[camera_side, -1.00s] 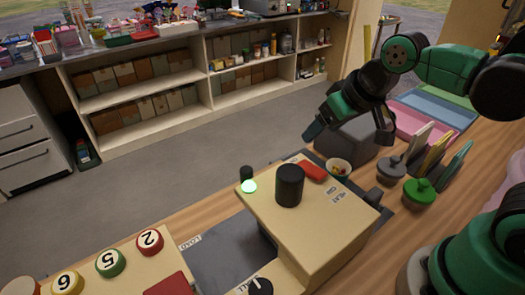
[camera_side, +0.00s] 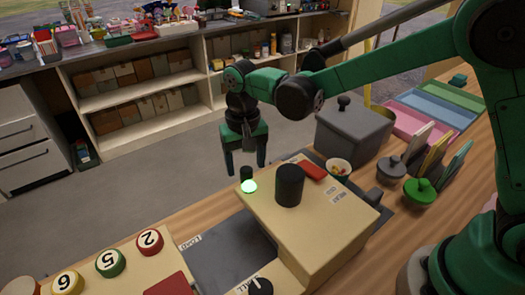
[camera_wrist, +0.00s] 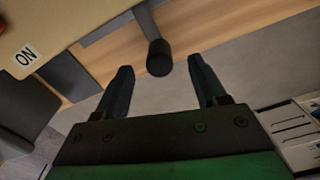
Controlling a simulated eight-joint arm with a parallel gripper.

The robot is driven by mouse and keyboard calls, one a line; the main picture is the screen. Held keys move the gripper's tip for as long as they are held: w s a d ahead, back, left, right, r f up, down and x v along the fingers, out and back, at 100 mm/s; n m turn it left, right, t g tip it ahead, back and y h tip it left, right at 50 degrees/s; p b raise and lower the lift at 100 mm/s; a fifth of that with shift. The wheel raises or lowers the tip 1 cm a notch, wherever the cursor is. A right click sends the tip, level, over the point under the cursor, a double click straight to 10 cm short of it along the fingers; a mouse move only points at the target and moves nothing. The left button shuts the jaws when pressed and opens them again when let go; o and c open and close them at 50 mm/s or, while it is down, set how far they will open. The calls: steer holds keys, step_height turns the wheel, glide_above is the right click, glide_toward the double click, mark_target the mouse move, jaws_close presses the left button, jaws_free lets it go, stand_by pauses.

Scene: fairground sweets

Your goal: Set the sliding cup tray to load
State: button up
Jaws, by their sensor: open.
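The beige machine (camera_side: 325,235) stands on the counter with a dark slide plate (camera_side: 225,255) at its left, beside a LOAD label (camera_side: 190,242). A FILL label (camera_side: 242,287) is nearer the front. A black knob (camera_side: 246,172) shows at the machine's far left; a black knob on a grey bar also shows in the wrist view (camera_wrist: 158,57). I cannot tell for sure that it belongs to the cup tray. My gripper (camera_side: 246,164) points down with open, empty fingers on either side of the knob in the picture. In the wrist view, my gripper (camera_wrist: 160,68) shows no finger touching it.
A lit green lamp (camera_side: 249,187), a black cylinder (camera_side: 290,185) and a red block (camera_side: 312,170) sit on the machine. A grey lidded box (camera_side: 352,135) and a small bowl (camera_side: 339,168) stand behind. Numbered discs (camera_side: 110,263) lie at front left.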

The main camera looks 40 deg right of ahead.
steer(key=shift+f, duration=1.4)
jaws_close()
stand_by(0.4)
